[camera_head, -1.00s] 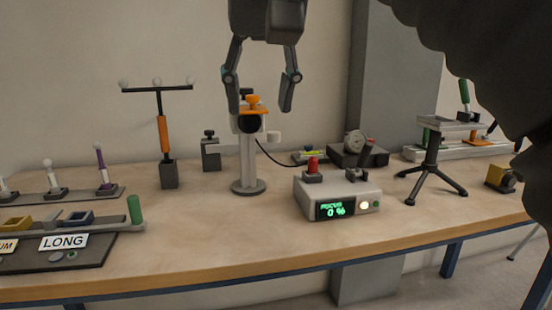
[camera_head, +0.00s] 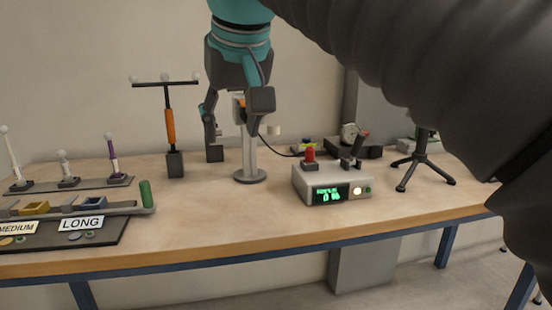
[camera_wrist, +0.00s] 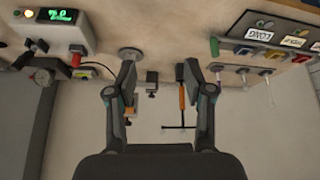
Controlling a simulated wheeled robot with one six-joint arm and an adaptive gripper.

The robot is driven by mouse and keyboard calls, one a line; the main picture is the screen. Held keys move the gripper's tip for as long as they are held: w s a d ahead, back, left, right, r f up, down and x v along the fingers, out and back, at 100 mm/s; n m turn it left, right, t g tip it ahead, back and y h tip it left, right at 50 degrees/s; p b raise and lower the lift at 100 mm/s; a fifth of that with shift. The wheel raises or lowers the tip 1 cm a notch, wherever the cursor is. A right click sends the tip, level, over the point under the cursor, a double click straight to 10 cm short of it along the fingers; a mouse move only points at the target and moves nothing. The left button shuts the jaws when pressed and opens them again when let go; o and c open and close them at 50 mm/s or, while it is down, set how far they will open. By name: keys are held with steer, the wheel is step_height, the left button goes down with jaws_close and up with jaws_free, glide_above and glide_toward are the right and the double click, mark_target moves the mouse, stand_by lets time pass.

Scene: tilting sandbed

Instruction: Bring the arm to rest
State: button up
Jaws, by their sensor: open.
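My gripper (camera_head: 232,146) hangs from my dark arm at the upper middle of the head view, fingers pointing down and spread, with nothing between them. It overlaps the upper part of a pale post stand (camera_head: 251,160) in that view; I cannot tell how far apart they are. In the wrist view my gripper (camera_wrist: 160,62) shows both fingers well apart. The table appears upside down there, with an orange-handled T-bar (camera_wrist: 181,98) seen between the fingers. My large dark arm covers the right side of the head view.
The wooden table (camera_head: 240,230) holds a console (camera_head: 335,185) with a green display, a black tripod (camera_head: 424,165), a T-bar stand (camera_head: 170,128) and a rack with a LONG label (camera_head: 82,223). The table's front middle is clear. A grey pillar (camera_head: 370,100) stands behind.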

steer(key=s+d+f, duration=0.1)
steer(key=d+f, duration=0.3)
steer(key=f, duration=0.6)
steer(key=d+f, duration=0.5)
steer(key=f, duration=0.5)
steer(key=s+d+f+m+h, duration=0.2)
steer(key=s+d+f+m, duration=0.2)
steer(key=s+d+f, duration=0.6)
steer(key=d+f, duration=0.3)
steer(key=shift+s+m, duration=0.3)
steer(key=shift+f, duration=0.1)
